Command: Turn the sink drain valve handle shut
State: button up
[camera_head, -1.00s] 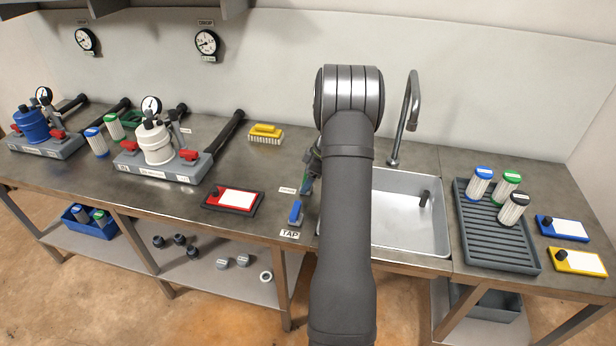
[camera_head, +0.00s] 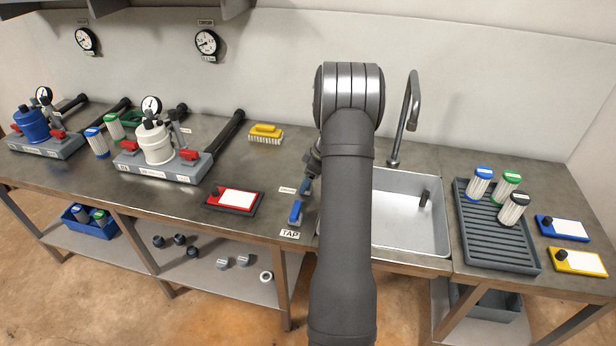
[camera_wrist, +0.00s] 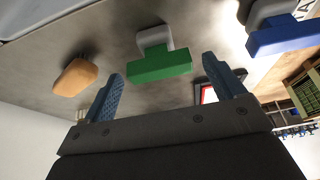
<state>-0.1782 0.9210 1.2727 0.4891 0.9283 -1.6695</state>
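In the wrist view a green T-shaped handle (camera_wrist: 160,65) stands on a grey stem on the steel counter; I take it as the sink drain valve handle, though its label is unreadable. My gripper (camera_wrist: 163,66) is open, its two blue fingers on either side of the green handle in the picture, with no visible contact. In the head view my arm hides most of the gripper and the handle; a sliver of gripper shows left of the arm. The blue tap handle (camera_head: 295,212), labelled TAP, is nearby and also shows in the wrist view (camera_wrist: 285,36).
The sink (camera_head: 410,215) with a faucet (camera_head: 409,110) lies right of my arm. A red-edged board (camera_head: 234,199) lies left of the tap handle. An orange block (camera_wrist: 76,77) sits left of the green handle in the wrist view. A ribbed tray (camera_head: 490,240) holds filter cartridges.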

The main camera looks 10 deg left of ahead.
jog(key=v, duration=1.7)
jog(key=shift+d+r, duration=0.15)
jog(key=x, duration=1.7)
jog(key=shift+f, duration=0.2)
jog(key=shift+r, duration=0.1)
